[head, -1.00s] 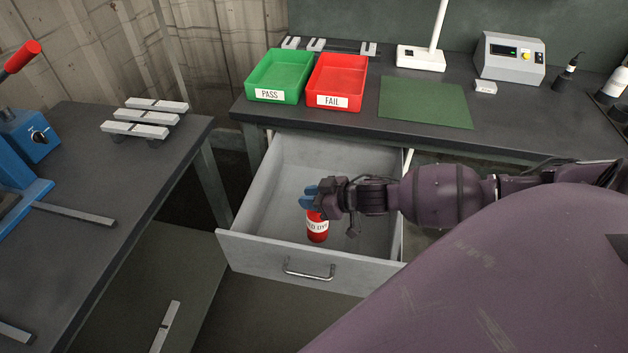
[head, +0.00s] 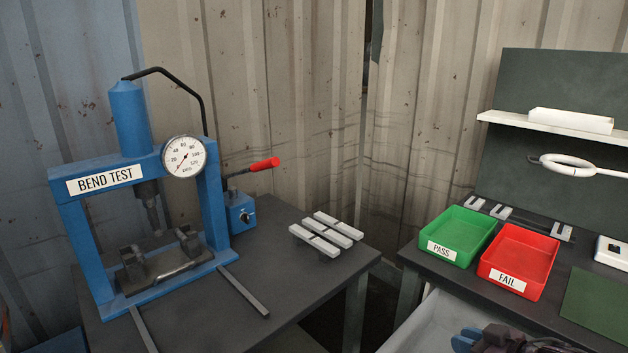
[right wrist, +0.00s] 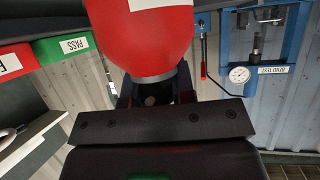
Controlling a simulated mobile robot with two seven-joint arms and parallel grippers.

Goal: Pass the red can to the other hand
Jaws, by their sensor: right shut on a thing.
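The red can (right wrist: 150,45) fills the upper middle of the right wrist view, close to the camera, with part of a white label at its top edge. My right gripper (head: 468,340) shows at the bottom edge of the head view, with only its blue fingertips and part of its dark body in the picture. In the right wrist view, its dark body lies right below the can, and it is shut on the can. The can itself is out of the head view. My left gripper is in neither view.
The open drawer (head: 420,325) lies below the bench edge. A green PASS tray (head: 461,236) and a red FAIL tray (head: 519,261) stand on the right bench. A blue bend-test press (head: 128,175) and several grey metal pieces (head: 326,234) are on the left table (head: 290,285).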

